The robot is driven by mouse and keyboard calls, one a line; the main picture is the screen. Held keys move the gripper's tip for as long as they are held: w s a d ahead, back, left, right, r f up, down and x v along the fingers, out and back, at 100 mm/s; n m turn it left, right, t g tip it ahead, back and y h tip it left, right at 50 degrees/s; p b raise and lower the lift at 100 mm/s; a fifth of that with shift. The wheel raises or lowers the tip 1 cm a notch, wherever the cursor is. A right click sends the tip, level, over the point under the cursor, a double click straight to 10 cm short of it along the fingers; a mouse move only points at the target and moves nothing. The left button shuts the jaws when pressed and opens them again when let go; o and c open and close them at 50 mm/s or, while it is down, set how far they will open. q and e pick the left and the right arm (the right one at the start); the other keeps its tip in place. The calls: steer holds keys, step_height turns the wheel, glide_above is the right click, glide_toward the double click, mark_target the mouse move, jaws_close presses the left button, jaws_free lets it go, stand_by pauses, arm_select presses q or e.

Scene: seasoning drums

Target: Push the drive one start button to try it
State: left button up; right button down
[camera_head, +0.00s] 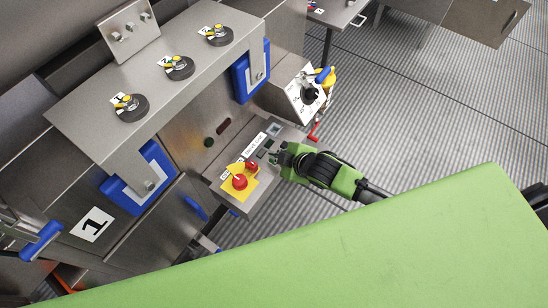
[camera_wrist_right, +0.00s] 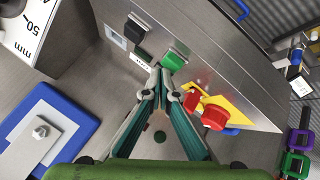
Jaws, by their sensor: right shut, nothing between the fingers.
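A control box (camera_head: 236,205) juts from the steel machine in the head view. It carries a white label strip (camera_head: 254,146) and small buttons. My right gripper (camera_head: 277,156) is at the box's right side. It is shut and empty, and its tips (camera_wrist_right: 160,72) are right by the green button; I cannot tell whether they touch it. The label's words are too small to read. My left gripper is not in view.
A red mushroom button (camera_head: 240,182) on a yellow plate (camera_head: 232,194) and a smaller red button (camera_head: 252,166) are near my right gripper. A dial plate (camera_head: 297,101) with a blue-yellow handle stands behind. The ridged floor (camera_head: 420,130) at right is clear.

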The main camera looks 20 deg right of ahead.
steer(key=shift+f, duration=0.45)
stand_by(0.6)
stand_by(0.4)
steer(key=shift+r+p, duration=0.9)
steer(key=shift+p, duration=0.05)
step_height(320, 180, up, 5)
steer(key=p, duration=0.5)
steer(key=shift+r+p, duration=0.1)
steer(key=shift+p, duration=0.2)
